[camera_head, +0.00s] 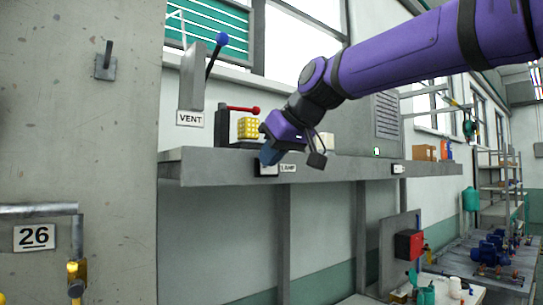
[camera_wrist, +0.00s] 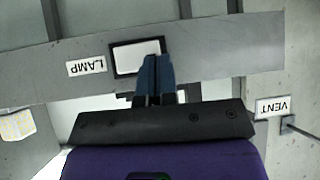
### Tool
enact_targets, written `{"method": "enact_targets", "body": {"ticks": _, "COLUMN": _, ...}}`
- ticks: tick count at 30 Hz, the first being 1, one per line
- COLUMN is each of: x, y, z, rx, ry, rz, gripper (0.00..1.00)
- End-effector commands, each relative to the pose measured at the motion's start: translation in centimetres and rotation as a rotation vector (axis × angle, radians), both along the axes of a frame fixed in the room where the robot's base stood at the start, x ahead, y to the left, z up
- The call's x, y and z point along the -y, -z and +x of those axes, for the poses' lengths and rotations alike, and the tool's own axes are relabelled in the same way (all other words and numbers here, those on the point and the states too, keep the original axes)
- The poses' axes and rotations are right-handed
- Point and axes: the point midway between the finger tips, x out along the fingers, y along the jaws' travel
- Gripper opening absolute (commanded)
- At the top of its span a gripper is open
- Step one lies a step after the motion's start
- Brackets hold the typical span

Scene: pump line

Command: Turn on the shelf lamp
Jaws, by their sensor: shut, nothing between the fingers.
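The lamp switch is a white plate in a black frame (camera_wrist: 137,57) on the front edge of the grey shelf (camera_head: 222,167). The LAMP label (camera_wrist: 87,66) is beside it and also shows in the head view (camera_head: 288,168). My gripper (camera_head: 268,158) is at the shelf's front edge, its blue fingers shut and empty. In the wrist view my fingertips (camera_wrist: 155,58) overlap one side of the switch plate; whether they touch it I cannot tell. In the head view my fingers partly hide the switch. No lit lamp is clearly visible.
A blue-knobbed lever (camera_head: 222,40) stands above the VENT label (camera_head: 190,119), left of my gripper. A red-handled lever (camera_head: 242,109) and a yellow block (camera_head: 247,128) are on the shelf close behind my wrist. A concrete pillar (camera_head: 80,150) fills the left.

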Motion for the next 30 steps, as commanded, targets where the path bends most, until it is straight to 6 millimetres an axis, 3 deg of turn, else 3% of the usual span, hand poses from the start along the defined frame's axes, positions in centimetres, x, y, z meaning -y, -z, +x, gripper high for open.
{"method": "enact_targets", "body": {"ticks": 11, "x": -0.7, "y": 0.0, "z": 0.5, "rx": -0.001, "ry": 0.0, "rz": -0.001, "gripper": 0.0}}
{"method": "enact_targets", "body": {"ticks": 30, "x": 0.9, "y": 0.0, "z": 0.6, "rx": 0.0, "ry": -0.001, "rz": 0.0, "gripper": 0.0}}
